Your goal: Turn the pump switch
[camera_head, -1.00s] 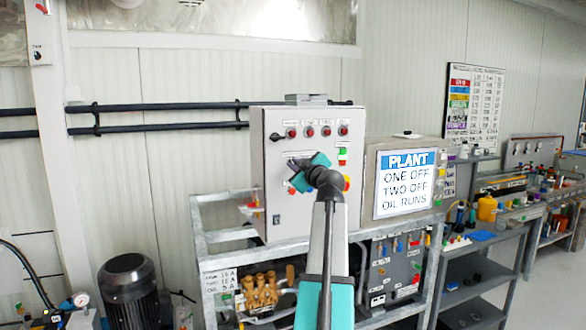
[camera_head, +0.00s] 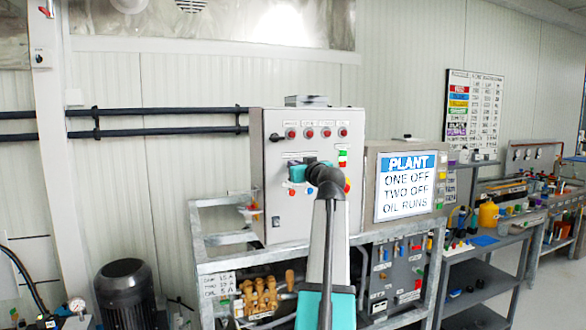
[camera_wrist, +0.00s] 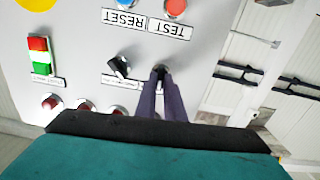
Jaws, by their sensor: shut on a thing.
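The pump control panel (camera_head: 284,215) is a light grey box facing me, with several red lamps along its top. In the wrist view, which shows the panel upside down, my gripper (camera_wrist: 161,73) has its two narrow purple fingers closed around a small dark switch knob (camera_wrist: 160,69). The fingertips cover most of this knob, so its angle is hard to tell. A second black knob (camera_wrist: 118,67), turned at a slant, sits just to its left in that view. In the head view my arm and teal wrist hide the knobs.
Blue (camera_wrist: 124,3) and red (camera_wrist: 176,7) buttons marked RESET and TEST sit close to the fingers. A green-and-red button block (camera_wrist: 39,55) is farther left. A black rotary handle (camera_head: 277,137) stands out at the panel's upper left. A plant sign (camera_head: 406,185) stands right of the panel.

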